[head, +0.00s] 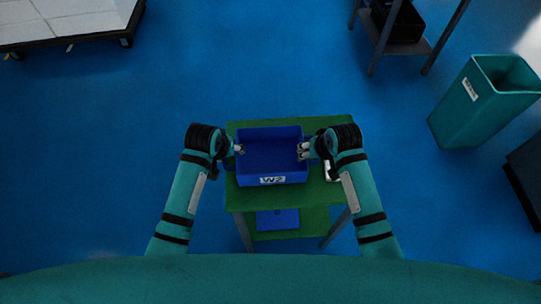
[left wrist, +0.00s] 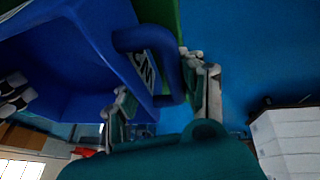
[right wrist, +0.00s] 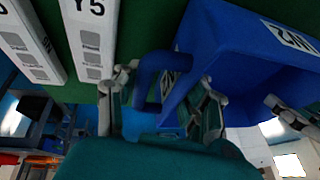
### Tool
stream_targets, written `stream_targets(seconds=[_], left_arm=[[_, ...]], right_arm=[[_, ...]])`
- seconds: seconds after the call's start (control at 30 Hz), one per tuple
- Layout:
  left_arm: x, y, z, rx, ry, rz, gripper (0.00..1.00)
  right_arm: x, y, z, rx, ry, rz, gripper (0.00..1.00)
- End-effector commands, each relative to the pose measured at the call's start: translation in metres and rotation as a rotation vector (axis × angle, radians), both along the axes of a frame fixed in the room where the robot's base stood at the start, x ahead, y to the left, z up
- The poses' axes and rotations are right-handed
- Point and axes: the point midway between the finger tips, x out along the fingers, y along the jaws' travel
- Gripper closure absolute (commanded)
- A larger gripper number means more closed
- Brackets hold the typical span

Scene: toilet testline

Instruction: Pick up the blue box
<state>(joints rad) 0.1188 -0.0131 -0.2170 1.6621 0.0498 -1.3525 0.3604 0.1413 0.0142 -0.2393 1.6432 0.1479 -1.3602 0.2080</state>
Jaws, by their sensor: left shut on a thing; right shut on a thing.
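The blue box (head: 271,155), an open bin with a white "W2" label on its front, stands on the green-topped table (head: 305,202) in the head view. My left gripper (head: 239,150) is at its left side and my right gripper (head: 303,151) at its right side. In the left wrist view, the left gripper (left wrist: 160,105) is shut on the blue handle of the box (left wrist: 70,60). In the right wrist view, the right gripper (right wrist: 160,100) is shut on the handle on the other side of the box (right wrist: 235,65). The box looks level, and its inside appears empty.
White labelled boxes (right wrist: 85,40) lie on the green surface beside the box, by my right gripper. A lower shelf holds another blue item (head: 277,220). A teal bin (head: 470,115) stands at right, a grey rack (head: 405,45) behind. Blue floor around the table is mostly clear.

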Motion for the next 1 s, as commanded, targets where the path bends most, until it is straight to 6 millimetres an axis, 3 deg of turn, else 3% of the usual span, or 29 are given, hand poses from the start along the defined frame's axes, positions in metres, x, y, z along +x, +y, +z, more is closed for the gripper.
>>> stream_targets(seconds=[0.27, 0.7, 1.0], left_arm=[[0.0, -0.001, 0.007, 0.0, -0.002, -0.002, 1.0], [0.0, -0.001, 0.05, 0.0, 0.0, -0.002, 1.0], [0.0, -0.001, 0.05, -0.001, 0.0, -0.004, 1.0]], right_arm=[[0.001, 0.001, 0.007, 0.003, -0.003, 0.0, 1.0], [0.001, 0.001, 0.051, 0.003, -0.003, 0.0, 1.0], [0.001, 0.001, 0.051, 0.003, -0.003, 0.0, 1.0]])
